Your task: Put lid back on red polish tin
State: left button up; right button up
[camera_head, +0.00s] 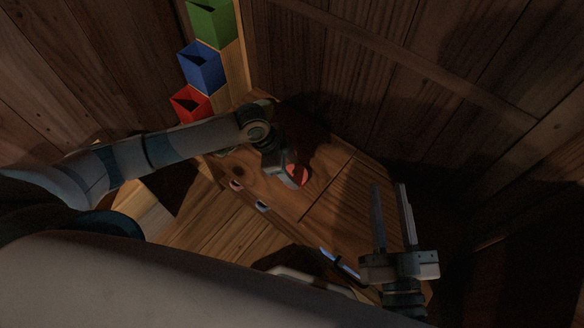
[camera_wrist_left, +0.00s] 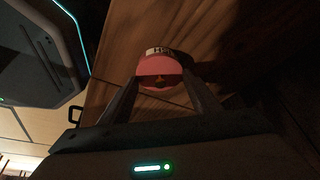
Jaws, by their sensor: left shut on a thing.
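My left gripper (camera_head: 288,178) reaches down over the wooden tabletop (camera_head: 328,200). In the left wrist view its two fingers (camera_wrist_left: 163,88) are closed on the sides of a round red piece (camera_wrist_left: 158,66), which looks like the lid. A pale band with dark lettering (camera_wrist_left: 165,51), apparently the tin's label, shows just beyond it. I cannot tell whether lid and tin touch. Some red also shows beside the gripper in the head view (camera_head: 298,172). My right gripper (camera_head: 391,220) is open and empty at the right, its fingers apart.
Two small round items (camera_head: 236,185) (camera_head: 262,206) lie near the table's front edge. A dark flat device with a bright edge (camera_head: 340,264) is near my right gripper. Red (camera_head: 190,104), blue (camera_head: 202,66) and green (camera_head: 212,22) open boxes stand at the back left. Wooden walls close in behind.

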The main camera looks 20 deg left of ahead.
pick_arm(q)
jog(key=o, duration=1.6)
jog(key=shift+r, duration=0.2)
jog(key=shift+r+p, duration=3.35)
jog(key=shift+p, duration=0.75)
grip_shut()
jog(key=shift+f+b, duration=1)
jog(key=shift+f, duration=1.3)
